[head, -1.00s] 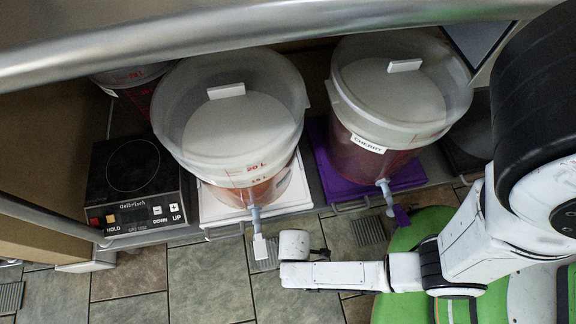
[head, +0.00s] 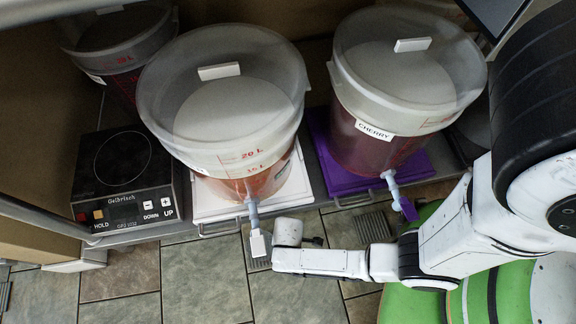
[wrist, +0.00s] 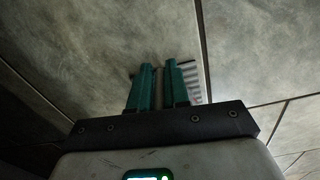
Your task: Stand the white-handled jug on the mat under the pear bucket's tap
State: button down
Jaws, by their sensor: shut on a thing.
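My gripper (wrist: 163,68) shows in the wrist view, its two teal fingers close together on a narrow, dull strip between them. I cannot tell what that strip belongs to. No jug can be made out in either view. In the head view my white wrist hides the fingers. A clear bucket with amber liquid (head: 245,180) stands at centre left, its name not readable. Its tap (head: 253,212) carries a white lever (head: 258,243) just left of my wrist. A grey ribbed mat (head: 252,262) lies on the floor under that tap, partly covered. Ribbing (wrist: 193,80) shows beside the right finger.
A bucket labelled CHERRY (head: 374,131) stands on a purple base at right, with a purple tap lever (head: 408,208) and another ribbed mat (head: 372,228) below. Floor tiles (head: 205,280) in front are clear.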

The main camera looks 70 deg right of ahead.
jog(key=shift+f, duration=0.2)
jog(key=c, duration=1.1)
grip_release()
notch_tip(320, 180, up, 12)
jog(key=p, duration=0.7)
jog(key=shift+a+r, duration=0.1)
jog(key=shift+r, duration=0.1)
